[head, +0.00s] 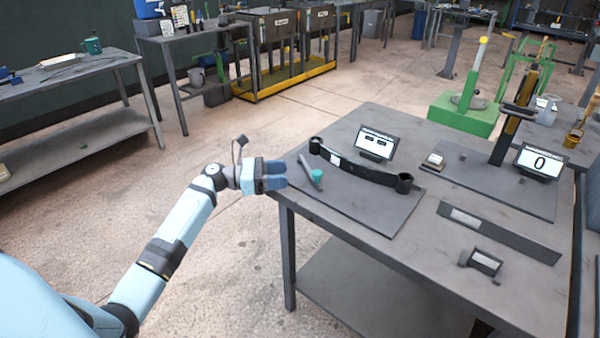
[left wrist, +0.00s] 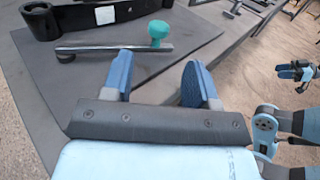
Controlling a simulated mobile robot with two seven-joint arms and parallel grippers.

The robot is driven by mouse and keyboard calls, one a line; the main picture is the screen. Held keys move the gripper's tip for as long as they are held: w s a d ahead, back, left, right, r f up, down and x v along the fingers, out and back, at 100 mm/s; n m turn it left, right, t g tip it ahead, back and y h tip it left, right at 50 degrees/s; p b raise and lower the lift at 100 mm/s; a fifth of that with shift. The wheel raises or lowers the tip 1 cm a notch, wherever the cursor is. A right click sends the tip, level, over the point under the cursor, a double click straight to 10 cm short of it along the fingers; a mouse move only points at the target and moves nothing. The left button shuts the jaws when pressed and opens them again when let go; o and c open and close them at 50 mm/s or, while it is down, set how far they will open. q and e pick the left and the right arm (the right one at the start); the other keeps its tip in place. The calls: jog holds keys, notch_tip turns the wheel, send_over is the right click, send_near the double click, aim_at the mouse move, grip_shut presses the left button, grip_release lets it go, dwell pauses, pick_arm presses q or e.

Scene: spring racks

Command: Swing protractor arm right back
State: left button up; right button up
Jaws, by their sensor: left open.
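The protractor arm appears to be the thin grey bar (head: 309,171) with a teal knob (head: 316,175), at the near left of the table, beside a black curved leaf spring (head: 362,168). In the left wrist view the bar (left wrist: 105,48) lies across, with the knob (left wrist: 160,30) at its right end. My left gripper (head: 286,174) is at the table's left edge, left of the knob. Its fingers (left wrist: 157,72) are apart and empty, with the knob beyond their tips. My other arm's gripper (left wrist: 297,70) shows small at the right of the wrist view; its jaws are unclear.
A two-field display (head: 376,143) stands behind the spring. A display reading 0 (head: 540,162) stands at the right. A flat bar (head: 498,232) and a small dark block (head: 484,262) lie at the table's front right. The floor left of the table is clear.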

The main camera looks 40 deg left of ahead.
pick_arm(q)
jog(key=v, duration=0.5)
jog(key=shift+s+a, duration=0.25)
jog(key=shift+a, duration=0.05)
